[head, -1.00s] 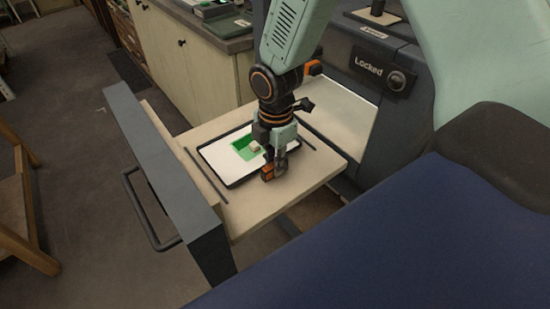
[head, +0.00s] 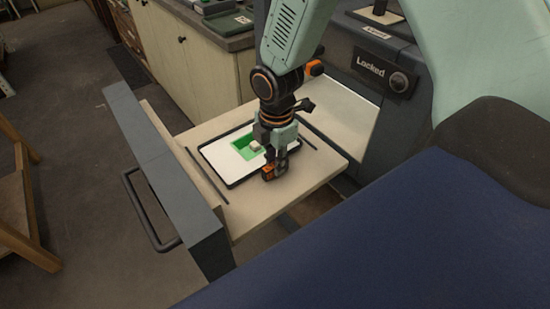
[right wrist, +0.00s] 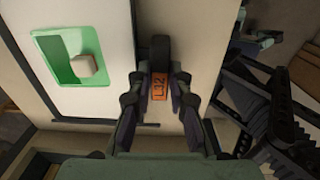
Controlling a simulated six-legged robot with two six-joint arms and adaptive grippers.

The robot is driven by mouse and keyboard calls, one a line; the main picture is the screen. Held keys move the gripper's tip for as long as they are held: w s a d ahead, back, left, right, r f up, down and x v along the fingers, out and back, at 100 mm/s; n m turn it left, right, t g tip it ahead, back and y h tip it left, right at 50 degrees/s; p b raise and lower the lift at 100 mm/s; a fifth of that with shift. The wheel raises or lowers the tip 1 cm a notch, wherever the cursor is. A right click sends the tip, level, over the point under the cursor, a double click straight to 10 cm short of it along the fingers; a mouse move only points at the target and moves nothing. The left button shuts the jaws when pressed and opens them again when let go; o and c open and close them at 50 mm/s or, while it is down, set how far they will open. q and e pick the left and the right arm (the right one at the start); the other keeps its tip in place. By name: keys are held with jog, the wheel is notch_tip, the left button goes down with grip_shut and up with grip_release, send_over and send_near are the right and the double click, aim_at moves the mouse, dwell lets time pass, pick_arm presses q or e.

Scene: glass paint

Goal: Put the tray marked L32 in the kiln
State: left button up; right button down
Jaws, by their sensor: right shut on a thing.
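The tray (head: 216,157), white with a dark rim, lies flat on the pulled-out, pale kiln drawer (head: 185,137). A green-framed recess (head: 242,148) with a small pale block (head: 255,146) sits on it. The right wrist view shows the tray's white face (right wrist: 98,108) and an orange tag reading L32 (right wrist: 159,86). My right gripper (head: 271,170) is shut on the tagged tab at the tray's near edge; its fingers flank the tag in the wrist view (right wrist: 160,100). The dark kiln body (head: 350,118) with a "Locked" label stands at the drawer's right.
The drawer's thick dark front (head: 160,160) with a bar handle (head: 150,215) closes off its left end. Pale cabinets (head: 210,78) stand behind, with green items (head: 228,25) on the counter. A wooden stand (head: 22,215) is at far left. Floor between is clear.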

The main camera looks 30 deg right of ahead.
jog(key=shift+s+a+r, duration=0.15)
jog(key=c, duration=1.6)
grip_release()
jog(key=shift+w, duration=0.2)
jog(key=o, duration=0.4)
jog(key=shift+s, duration=0.25)
jog(key=shift+o, duration=0.2)
jog(key=shift+w, duration=0.1)
